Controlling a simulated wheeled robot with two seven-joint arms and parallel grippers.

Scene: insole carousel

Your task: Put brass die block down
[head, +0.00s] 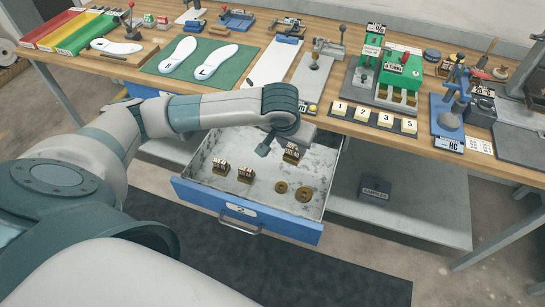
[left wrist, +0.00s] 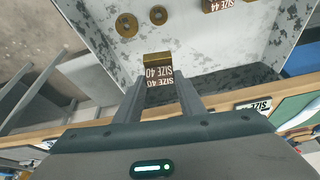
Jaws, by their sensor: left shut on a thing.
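A brass die block (head: 291,155) with a dark label sits between the fingertips of my left gripper (head: 288,145), at the back right of the open drawer (head: 325,178). In the left wrist view the block (left wrist: 158,68) reads SIZE 40, and the two fingers of my left gripper (left wrist: 158,88) flank it, shut on it. The block is over the drawer's inside; I cannot tell whether it touches the floor. My gripper hides part of the drawer's back. My right gripper is not in view.
Two more die blocks (head: 221,167) (head: 245,174) stand at the drawer's left; two brass discs (head: 281,187) (head: 304,194) lie at its right. The drawer's blue front (head: 212,200) faces me. The wooden bench (head: 345,122) above carries a green mat (head: 225,80) and several tools.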

